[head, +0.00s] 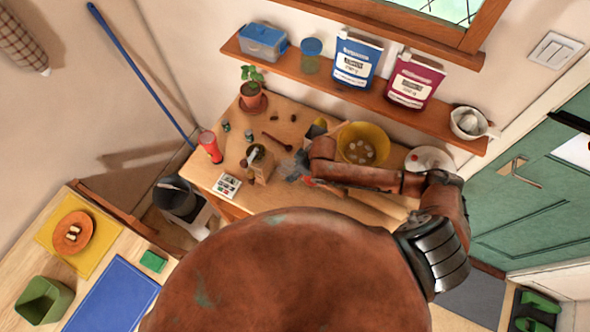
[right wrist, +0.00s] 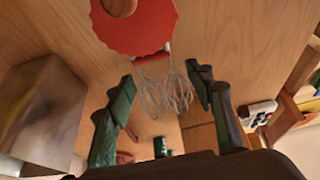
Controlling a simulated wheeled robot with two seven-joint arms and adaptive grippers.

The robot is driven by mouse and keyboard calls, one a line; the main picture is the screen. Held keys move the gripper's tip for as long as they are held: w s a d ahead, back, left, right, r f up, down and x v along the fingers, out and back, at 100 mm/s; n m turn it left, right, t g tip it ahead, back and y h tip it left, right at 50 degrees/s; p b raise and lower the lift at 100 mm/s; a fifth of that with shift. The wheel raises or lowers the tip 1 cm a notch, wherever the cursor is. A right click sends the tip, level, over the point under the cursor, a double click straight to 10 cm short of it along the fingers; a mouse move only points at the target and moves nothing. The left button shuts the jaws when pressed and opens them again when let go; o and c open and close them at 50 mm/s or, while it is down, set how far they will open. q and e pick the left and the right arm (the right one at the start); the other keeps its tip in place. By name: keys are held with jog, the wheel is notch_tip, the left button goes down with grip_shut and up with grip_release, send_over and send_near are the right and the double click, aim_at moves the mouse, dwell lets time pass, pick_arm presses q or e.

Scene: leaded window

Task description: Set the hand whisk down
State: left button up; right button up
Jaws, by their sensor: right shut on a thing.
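The hand whisk (right wrist: 146,42) has a red toothed wheel and wire beaters. In the right wrist view its wires lie between and just beyond the green fingers of my right gripper (right wrist: 165,92). The gripper is shut on it; the exact contact is hard to see. In the head view my right gripper (head: 296,168) is over the wooden table (head: 222,165), left of the yellow bowl (head: 363,143). My arm hides most of the whisk there, and a small red patch shows beside the gripper. I cannot tell whether the whisk touches the tabletop. My left gripper is out of view.
A box-like holder (head: 260,163) stands close left of the gripper and shows large in the right wrist view (right wrist: 40,115). A wooden spoon (head: 277,141), a white-and-red timer-like box (head: 227,186), a red bottle (head: 210,146) and a potted plant (head: 252,97) surround it. A shelf (head: 330,80) runs behind.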

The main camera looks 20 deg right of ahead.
jog(key=o, duration=1.4)
jog(key=shift+f, duration=0.1)
jog(key=shift+c, duration=0.2)
